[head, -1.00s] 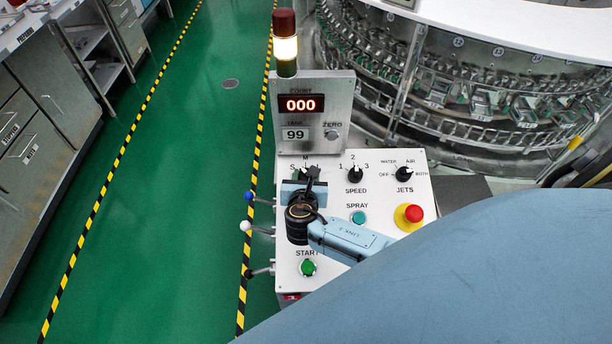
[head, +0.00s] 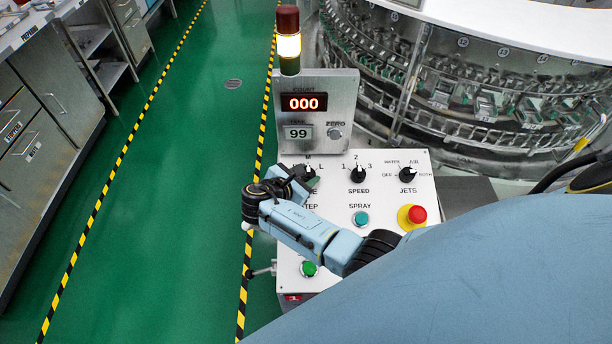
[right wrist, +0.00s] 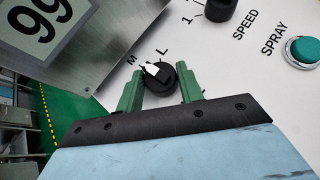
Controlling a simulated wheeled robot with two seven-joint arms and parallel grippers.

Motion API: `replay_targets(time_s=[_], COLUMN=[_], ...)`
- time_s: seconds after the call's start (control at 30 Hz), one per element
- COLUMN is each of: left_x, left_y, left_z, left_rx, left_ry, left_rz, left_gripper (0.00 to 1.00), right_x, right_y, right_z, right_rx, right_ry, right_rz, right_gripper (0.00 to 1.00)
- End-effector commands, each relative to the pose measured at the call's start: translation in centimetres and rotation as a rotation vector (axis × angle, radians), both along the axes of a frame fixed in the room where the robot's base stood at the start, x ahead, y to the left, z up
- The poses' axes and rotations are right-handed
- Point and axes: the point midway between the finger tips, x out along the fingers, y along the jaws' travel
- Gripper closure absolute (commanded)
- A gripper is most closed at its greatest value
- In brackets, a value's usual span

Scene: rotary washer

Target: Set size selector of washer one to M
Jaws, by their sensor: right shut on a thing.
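The size selector of the washer panel is a black knob (right wrist: 160,82) with a white pointer, beside the letters M and L. In the right wrist view the pointer aims up and left, roughly at M. My right gripper (right wrist: 160,88) has its green fingers on both sides of the knob and is shut on it. The S mark is hidden. My left gripper is not in view.
The speed knob (head: 358,174) and jets knob (head: 408,175) are to the right. The spray button (head: 360,219), red emergency button (head: 417,214) and green start button (head: 309,268) sit lower. The counter box (head: 340,134) rises behind. Green floor is clear at left.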

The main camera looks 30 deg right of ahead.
Motion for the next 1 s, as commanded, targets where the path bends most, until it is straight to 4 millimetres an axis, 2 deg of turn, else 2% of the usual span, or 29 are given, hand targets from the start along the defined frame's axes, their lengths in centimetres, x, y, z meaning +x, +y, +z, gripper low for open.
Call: replay_targets(time_s=[0.57,0.6,0.73,1.0], left_x=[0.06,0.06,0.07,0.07], left_y=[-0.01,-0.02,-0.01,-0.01], left_z=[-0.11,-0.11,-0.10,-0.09], left_rx=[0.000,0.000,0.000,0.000], left_ry=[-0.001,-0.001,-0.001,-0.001], left_rz=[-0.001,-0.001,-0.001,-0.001], left_gripper=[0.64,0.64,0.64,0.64], right_x=[0.03,0.03,0.03,0.02], right_y=[-0.02,-0.02,-0.02,0.03], right_z=[0.00,0.00,0.00,0.03], right_rx=[0.008,0.008,0.008,0.008], right_ry=[-0.004,-0.004,-0.004,-0.005], right_rz=[-0.034,-0.034,-0.034,-0.033], right_gripper=[0.86,0.59,0.42,0.42])
